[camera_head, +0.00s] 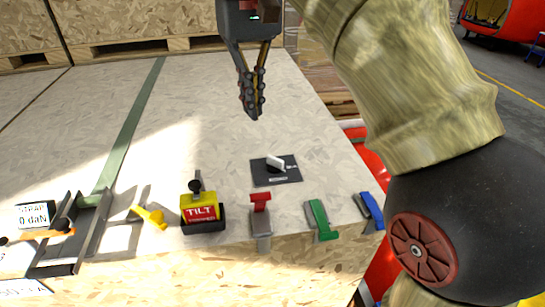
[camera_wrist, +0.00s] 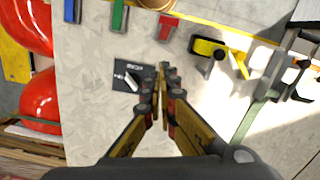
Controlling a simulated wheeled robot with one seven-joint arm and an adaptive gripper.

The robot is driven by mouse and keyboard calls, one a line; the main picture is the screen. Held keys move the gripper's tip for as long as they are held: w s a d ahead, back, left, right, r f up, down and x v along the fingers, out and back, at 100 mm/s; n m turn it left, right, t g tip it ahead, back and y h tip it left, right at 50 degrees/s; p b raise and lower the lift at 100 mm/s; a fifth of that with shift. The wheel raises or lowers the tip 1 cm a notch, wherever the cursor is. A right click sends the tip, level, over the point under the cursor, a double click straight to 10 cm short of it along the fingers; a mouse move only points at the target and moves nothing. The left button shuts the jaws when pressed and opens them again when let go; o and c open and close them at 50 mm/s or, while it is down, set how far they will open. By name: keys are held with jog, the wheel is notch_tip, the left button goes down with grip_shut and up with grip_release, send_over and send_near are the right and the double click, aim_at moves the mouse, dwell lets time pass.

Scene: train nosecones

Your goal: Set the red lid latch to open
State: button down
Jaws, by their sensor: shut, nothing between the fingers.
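The red lid latch (camera_head: 260,203) stands near the front edge of the wooden crate top, on a grey metal base, between the yellow tilt indicator and the green latch. In the wrist view the red latch (camera_wrist: 167,27) shows at the top, beyond my fingertips. My gripper (camera_head: 253,112) is shut and empty, pointing down above the crate top, behind and above the red latch and apart from it. In the wrist view its fingertips (camera_wrist: 163,72) meet beside the black switch plate.
A black plate with a white switch (camera_head: 275,165) lies behind the red latch. The yellow tilt indicator (camera_head: 201,209) is left; the green latch (camera_head: 320,218) and blue latch (camera_head: 371,209) are right. A green strap (camera_head: 130,125) runs along the left. The crate top's middle is clear.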

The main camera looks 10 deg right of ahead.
jog(key=m, duration=0.2)
jog(key=m+b, duration=0.1)
jog(key=b, duration=0.1)
send_over(260, 202)
jog(key=w, duration=0.4)
notch_tip(260, 202, down, 12)
jog(key=shift+s+d+f, duration=0.15)
jog(key=shift+d+f, duration=0.05)
jog(key=shift+d, duration=0.25)
jog(key=shift+s, duration=0.1)
